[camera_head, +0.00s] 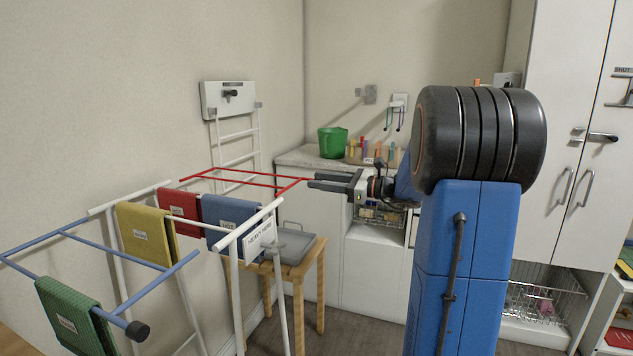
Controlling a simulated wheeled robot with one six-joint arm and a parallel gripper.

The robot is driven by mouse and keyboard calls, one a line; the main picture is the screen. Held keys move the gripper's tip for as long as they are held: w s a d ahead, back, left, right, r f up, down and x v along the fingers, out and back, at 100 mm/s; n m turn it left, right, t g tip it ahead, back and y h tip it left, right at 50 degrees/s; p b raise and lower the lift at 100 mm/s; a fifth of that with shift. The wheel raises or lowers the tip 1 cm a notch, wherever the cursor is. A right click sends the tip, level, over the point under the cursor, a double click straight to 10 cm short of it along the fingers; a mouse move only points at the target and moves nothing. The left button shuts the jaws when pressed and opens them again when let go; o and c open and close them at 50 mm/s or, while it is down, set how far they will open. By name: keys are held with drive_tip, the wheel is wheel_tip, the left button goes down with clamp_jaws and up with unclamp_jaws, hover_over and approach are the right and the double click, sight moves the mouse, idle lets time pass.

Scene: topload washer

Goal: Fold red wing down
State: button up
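The drying rack has a white frame (237,229) and a red wing (232,171) that stands out roughly level on its far side. The red wing's right corner ends by my gripper (313,181). My gripper comes in from the right with its two dark fingers apart, one above the other. Their tips are at or very near the red bar's end. I cannot tell whether the bar lies between them or whether they touch it. A blue wing (110,247) stands out on the near side.
Yellow (146,234), red (179,204), blue (230,222) and green (73,315) cloths hang on the rack. A wooden stool (319,265) with a grey tray (292,244) stands behind it. A green bucket (332,143) sits on the back counter. White cabinets (565,120) stand right.

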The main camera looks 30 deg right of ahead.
drive_tip(key=shift+x, duration=0.85)
clamp_jaws()
drive_tip(key=shift+a+r+n, duration=0.1)
drive_tip(key=shift+r+n, duration=0.9)
drive_tip(key=shift+r, duration=0.6)
unclamp_jaws()
drive_tip(key=shift+s, duration=0.15)
drive_tip(key=v, duration=1.7)
